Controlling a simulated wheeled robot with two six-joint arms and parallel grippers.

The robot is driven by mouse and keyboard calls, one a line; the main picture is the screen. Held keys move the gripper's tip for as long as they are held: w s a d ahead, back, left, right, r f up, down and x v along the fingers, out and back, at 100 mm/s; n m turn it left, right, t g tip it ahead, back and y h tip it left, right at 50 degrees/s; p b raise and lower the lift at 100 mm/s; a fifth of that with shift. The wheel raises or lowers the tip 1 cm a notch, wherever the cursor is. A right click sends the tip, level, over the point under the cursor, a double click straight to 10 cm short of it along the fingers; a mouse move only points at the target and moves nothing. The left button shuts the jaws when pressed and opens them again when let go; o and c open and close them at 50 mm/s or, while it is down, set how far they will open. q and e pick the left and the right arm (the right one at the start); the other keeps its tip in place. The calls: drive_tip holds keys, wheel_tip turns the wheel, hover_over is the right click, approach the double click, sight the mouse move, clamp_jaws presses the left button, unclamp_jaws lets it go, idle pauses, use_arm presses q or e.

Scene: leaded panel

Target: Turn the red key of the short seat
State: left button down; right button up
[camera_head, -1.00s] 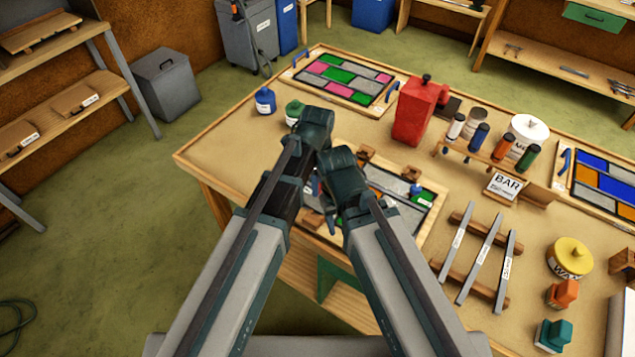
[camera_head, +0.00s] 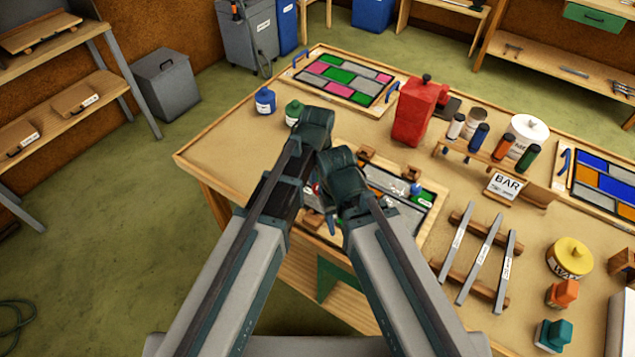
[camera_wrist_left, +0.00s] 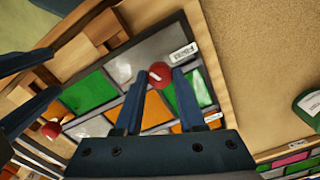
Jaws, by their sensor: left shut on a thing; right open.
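The framed leaded panel (camera_head: 424,225) lies on the bench, with orange, green and grey panes. My left gripper (camera_wrist_left: 158,82) is shut on a red key (camera_wrist_left: 160,72), whose round head shows between its fingertips in the left wrist view. A white label (camera_wrist_left: 184,51) is beside it, too small to read. A second red key (camera_wrist_left: 51,130) shows further left. My right gripper (camera_wrist_left: 58,72) is open and empty, with its fingers at the left edge of that view. In the head view both wrists hide most of the near panel, and the left fingertips are hidden.
A blue jar (camera_head: 265,101) and a green jar (camera_head: 294,112) stand behind my left gripper. A red can (camera_head: 412,112) and a rack of tubes stand further right. Metal bars (camera_head: 486,253) lie on wooden rests. The bench's left corner is clear.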

use_arm(q)
drive_tip(key=n, duration=0.5)
drive_tip(key=shift+n, duration=0.3)
drive_tip(key=n, duration=0.4)
drive_tip(key=shift+n, duration=0.4)
drive_tip(key=shift+s, duration=0.1)
drive_tip(key=c, duration=0.5)
unclamp_jaws()
drive_tip(key=shift+r, duration=0.15)
use_arm(e)
drive_tip(key=shift+r, duration=0.15)
use_arm(q)
wheel_tip(320, 180, up, 14)
drive_tip(key=p, duration=1.4)
drive_tip(key=shift+f, duration=0.25)
use_arm(e)
wheel_tip(320, 180, up, 14)
drive_tip(key=shift+f, duration=0.25)
